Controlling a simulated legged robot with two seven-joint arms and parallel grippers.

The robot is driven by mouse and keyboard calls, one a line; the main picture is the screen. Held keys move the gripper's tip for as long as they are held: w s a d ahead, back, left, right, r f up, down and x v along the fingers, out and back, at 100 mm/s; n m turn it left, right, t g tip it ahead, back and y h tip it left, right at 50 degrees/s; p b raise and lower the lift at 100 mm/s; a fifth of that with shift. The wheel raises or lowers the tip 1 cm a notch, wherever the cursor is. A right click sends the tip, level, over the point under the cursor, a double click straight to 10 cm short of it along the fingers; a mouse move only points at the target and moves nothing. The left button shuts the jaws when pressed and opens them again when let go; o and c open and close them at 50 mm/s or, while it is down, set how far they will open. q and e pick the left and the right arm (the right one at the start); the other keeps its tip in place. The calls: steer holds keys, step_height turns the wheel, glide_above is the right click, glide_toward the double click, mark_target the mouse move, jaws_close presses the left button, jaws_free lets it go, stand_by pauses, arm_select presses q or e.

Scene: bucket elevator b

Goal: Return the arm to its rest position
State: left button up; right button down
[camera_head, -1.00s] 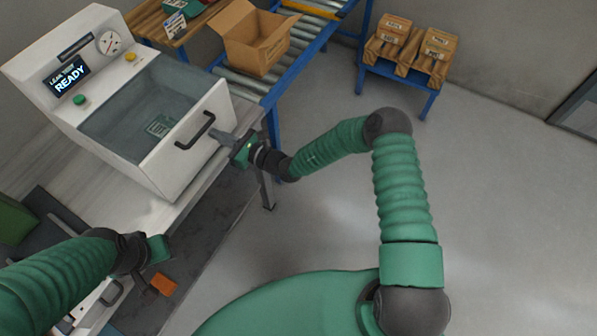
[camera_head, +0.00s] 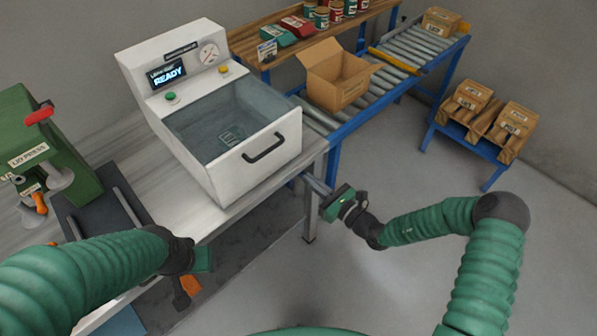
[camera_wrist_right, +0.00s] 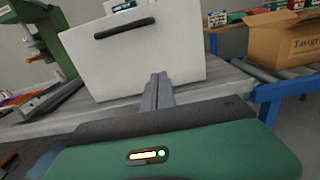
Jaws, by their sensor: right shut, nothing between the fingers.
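My right arm reaches in from the right. Its gripper (camera_head: 316,186) is shut and empty, in front of the workbench edge. It is below and to the right of the black handle (camera_head: 265,147) on the white leak tester, apart from it. In the right wrist view the shut fingers (camera_wrist_right: 158,90) point at the tester's white front (camera_wrist_right: 190,55). My left arm comes in from the left, and its gripper (camera_head: 183,292) hangs over the near side of the bench. Its fingers are small and dark, so I cannot tell their state.
The leak tester (camera_head: 205,170) stands on the bench, its display reading READY. A green lid press (camera_head: 45,150) is at left. A roller conveyor (camera_head: 400,78) carries an open cardboard box (camera_head: 335,75). Paper sacks (camera_head: 470,100) sit on a blue stand.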

steer(key=s+a+n+g+y, duration=0.3)
steer(key=s+a+n+g, duration=0.4)
steer(key=s, duration=0.3)
steer(key=s+d+f+n+g+h, duration=0.2)
steer(key=s+n+g+h, duration=0.3)
steer(key=s+n+g, duration=0.45)
steer(key=s+d+r+n+t+h, duration=0.2)
steer(key=d+r+n+h, duration=0.1)
steer(key=d+n, duration=0.3)
steer(key=s+d+r+n+t+h, duration=0.3)
steer(key=d+n+h, duration=0.3)
steer(key=d, duration=0.3)
steer(key=shift+s+d+r, duration=0.25)
steer(key=shift+d+r, duration=0.05)
steer(key=shift+r, duration=0.2)
